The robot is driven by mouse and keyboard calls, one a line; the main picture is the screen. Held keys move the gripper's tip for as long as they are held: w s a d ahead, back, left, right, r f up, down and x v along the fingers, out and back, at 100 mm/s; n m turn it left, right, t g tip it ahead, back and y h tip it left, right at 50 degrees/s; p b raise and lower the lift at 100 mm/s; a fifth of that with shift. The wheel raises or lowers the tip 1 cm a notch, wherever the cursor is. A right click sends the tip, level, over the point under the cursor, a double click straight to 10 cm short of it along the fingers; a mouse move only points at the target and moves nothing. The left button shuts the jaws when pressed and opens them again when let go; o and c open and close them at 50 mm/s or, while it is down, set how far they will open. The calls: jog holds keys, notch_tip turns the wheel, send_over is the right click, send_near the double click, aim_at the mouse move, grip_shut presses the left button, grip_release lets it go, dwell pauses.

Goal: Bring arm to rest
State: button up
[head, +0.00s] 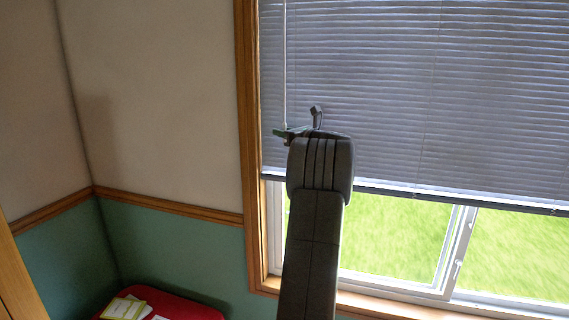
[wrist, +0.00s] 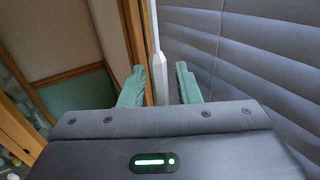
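My gripper (wrist: 160,80) is open, with its two green fingers apart. It is raised in front of the window blind, and in the head view it shows small and partly hidden at the top of my dark arm (head: 297,130). A thin white blind rod (wrist: 156,45) appears between the fingers in the wrist view. I cannot tell whether it is really between them or behind them. Nothing is seen held. In the head view the rod (head: 285,60) hangs down along the left part of the blind.
The grey slatted blind (head: 430,90) covers the upper window, close to my gripper. The wooden window frame (head: 248,120) is just left. A red surface (head: 185,306) with papers or books (head: 124,308) is low at the left. The wall corner at left is clear.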

jog(key=shift+s+d+f, duration=0.1)
jog(key=shift+s, duration=0.05)
jog(key=b+v, duration=0.5)
jog(key=v, duration=0.9)
jog(key=p+x, duration=0.1)
jog(key=x, duration=0.3)
jog(key=p+x, duration=0.2)
jog(key=x, duration=0.3)
jog(key=p+x, duration=0.2)
jog(key=x, duration=0.3)
jog(key=shift+r, duration=0.25)
jog(key=shift+w+r+p, duration=0.1)
jog(key=shift+w+p, duration=0.15)
jog(key=shift+p, duration=0.2)
jog(key=shift+s+n+g+y+p, duration=0.1)
jog(key=shift+n+g+y+p, duration=0.35)
jog(key=shift+p, duration=0.45)
jog(key=shift+n+g+y+p, duration=0.25)
jog(key=shift+g+y+p, duration=0.1)
jog(key=shift+p, duration=0.5)
jog(key=f+b+v, duration=0.1)
jog(key=b+v, duration=0.8)
jog(key=v, duration=0.4)
jog(key=shift+s+d+f+b, duration=0.2)
jog(key=shift+d+b, duration=0.1)
jog(key=shift+b, duration=0.1)
